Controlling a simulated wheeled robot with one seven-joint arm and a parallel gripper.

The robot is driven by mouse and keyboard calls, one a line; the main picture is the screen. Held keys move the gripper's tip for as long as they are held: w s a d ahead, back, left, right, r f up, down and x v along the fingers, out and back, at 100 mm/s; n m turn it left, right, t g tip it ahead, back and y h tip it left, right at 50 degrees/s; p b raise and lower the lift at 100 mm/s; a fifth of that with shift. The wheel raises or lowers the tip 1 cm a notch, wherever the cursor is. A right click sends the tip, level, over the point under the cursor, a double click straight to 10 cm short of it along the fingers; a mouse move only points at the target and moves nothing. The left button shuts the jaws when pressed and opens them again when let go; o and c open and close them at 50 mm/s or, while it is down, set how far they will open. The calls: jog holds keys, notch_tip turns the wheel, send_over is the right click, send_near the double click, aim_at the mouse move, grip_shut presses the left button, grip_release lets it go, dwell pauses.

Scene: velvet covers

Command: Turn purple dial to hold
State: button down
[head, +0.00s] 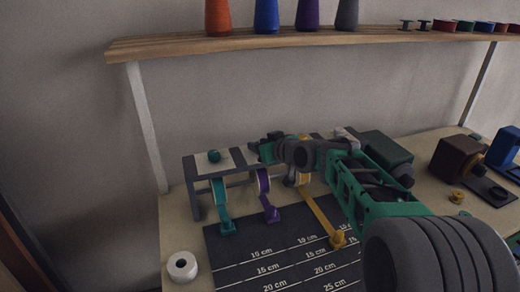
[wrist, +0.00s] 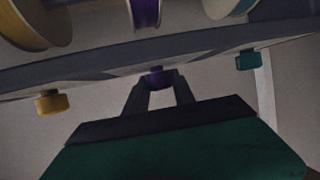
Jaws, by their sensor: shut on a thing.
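The purple dial (wrist: 156,77) shows between my fingertips in the wrist view, on the dark rail (wrist: 100,72) of the dispenser rack. My gripper (wrist: 158,84) is shut on it. In the head view my gripper (head: 264,148) is at the rack top, above the purple ribbon (head: 264,192); the dial is hidden there. The purple spool (wrist: 145,12) sits behind the rail in the wrist view. No marking for hold can be read.
A yellow dial (wrist: 50,103) and yellow ribbon (head: 320,210) are on the other side. A measuring mat (head: 225,245) lies in front, with a white roll (head: 182,266) beside it. A shelf (head: 180,46) hangs above.

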jog(key=m+h+b, duration=0.1)
jog(key=m+t+h+b, duration=0.1)
jog(key=m+h, duration=0.1)
jog(key=shift+a+f+h+b, duration=0.1)
jog(key=shift+a+h+b, duration=0.2)
jog(key=shift+b, duration=0.05)
jog(key=m+h, duration=0.4)
jog(key=shift+b, duration=0.35)
jog(key=shift+r+m+h+p, duration=0.25)
jog(key=shift+m+h+p, duration=0.2)
jog(key=shift+m+h, duration=0.65)
jog(key=m+g+h+p, duration=0.1)
jog(key=m+h+p, duration=0.1)
jog(key=shift+r+h+p, duration=0.15)
jog(key=shift+h+p, duration=0.2)
jog(key=shift+h, duration=0.05)
jog(key=m+g+h+p, duration=0.1)
jog(key=m+h+p, duration=0.1)
jog(key=shift+d+g+p, duration=0.15)
jog(key=shift+g+p, duration=0.2)
jog(key=shift+g, duration=0.05)
jog(key=shift+f+m+g+h+p, duration=0.2)
jog(key=shift+m+g+h+p, duration=0.1)
jog(key=shift+m+h+p, duration=0.35)
jog(key=shift+d, duration=0.1)
jog(key=c, duration=1)
grip_release()
jog(key=shift+c, duration=0.2)
jog(key=shift+f, duration=0.1)
